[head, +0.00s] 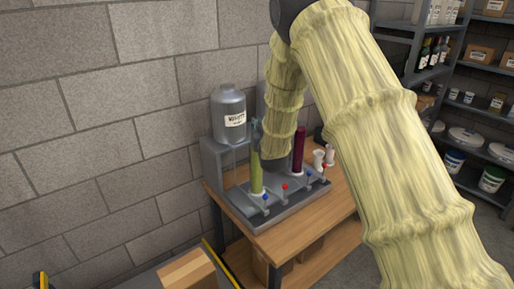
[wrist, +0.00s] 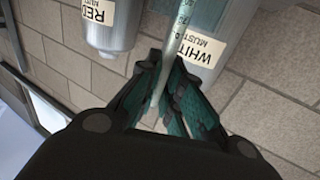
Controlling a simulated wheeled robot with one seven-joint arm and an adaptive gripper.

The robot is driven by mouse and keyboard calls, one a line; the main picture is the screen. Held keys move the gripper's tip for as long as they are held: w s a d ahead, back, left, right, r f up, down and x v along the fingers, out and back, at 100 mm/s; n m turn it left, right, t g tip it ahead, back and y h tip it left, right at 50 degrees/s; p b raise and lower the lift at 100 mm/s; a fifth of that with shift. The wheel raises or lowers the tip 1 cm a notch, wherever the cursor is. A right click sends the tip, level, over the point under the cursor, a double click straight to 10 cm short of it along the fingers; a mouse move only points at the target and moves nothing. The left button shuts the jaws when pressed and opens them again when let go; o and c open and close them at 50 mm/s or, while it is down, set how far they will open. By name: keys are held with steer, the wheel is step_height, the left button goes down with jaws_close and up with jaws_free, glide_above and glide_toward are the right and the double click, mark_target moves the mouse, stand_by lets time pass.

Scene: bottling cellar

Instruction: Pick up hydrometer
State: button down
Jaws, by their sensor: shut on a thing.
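The hydrometer (wrist: 180,30) is a slim, pale glass tube with a marked scale in the wrist view. My gripper (wrist: 163,62) has its teal-padded fingers closed around the tube, which runs between them at a tilt in the picture. In the head view my sleeved arm hides most of the gripper, and only a bit of teal (head: 256,128) shows above the yellow-green cylinder (head: 257,174). I cannot make out the hydrometer there, nor whether its lower end is inside a cylinder.
A grey stand (head: 228,172) on a wooden table (head: 270,243) bears a labelled metal canister (head: 229,103) and a dark red cylinder (head: 299,150). Canisters marked RED (wrist: 110,38) and WHITE (wrist: 207,58) are close to the gripper. A block wall (head: 100,120) stands behind; shelves are at right.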

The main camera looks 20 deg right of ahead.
step_height(320, 180, up, 28)
steer(key=b, duration=0.8)
steer(key=c, duration=2.2)
jaws_free()
steer(key=shift+d, duration=0.15)
jaws_close()
